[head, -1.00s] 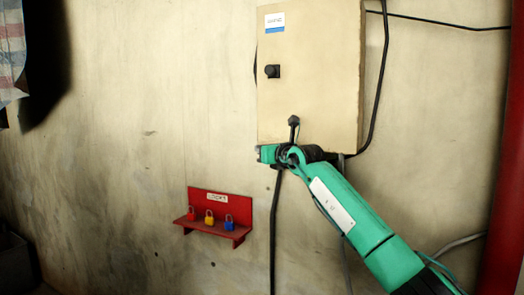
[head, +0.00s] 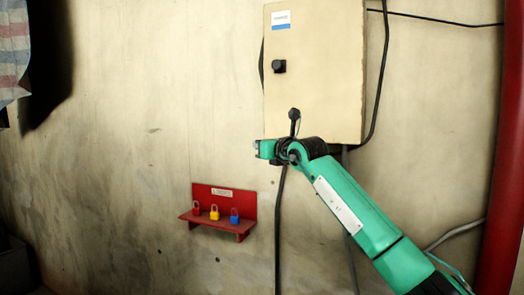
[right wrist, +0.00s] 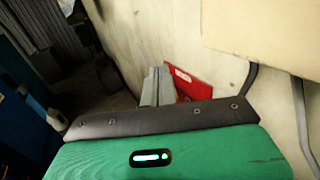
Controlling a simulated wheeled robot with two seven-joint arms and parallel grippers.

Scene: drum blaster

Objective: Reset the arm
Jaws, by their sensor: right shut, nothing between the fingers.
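My right arm comes in from the lower right in the head view. Its gripper (head: 257,149) points left, just below the lower left edge of the beige wall box (head: 325,80). In the right wrist view the grey fingers (right wrist: 155,86) are together with nothing between them. Whether the gripper touches the box or wall cannot be told. The box has a black knob (head: 279,66) and a black fitting (head: 294,114) near its lower edge. My left gripper is not in view.
A red wall shelf (head: 238,203) holds a red, a yellow and a blue padlock (head: 234,216) at lower left. Black cable (head: 279,230) hangs below the box. A red pipe (head: 502,180) stands at right.

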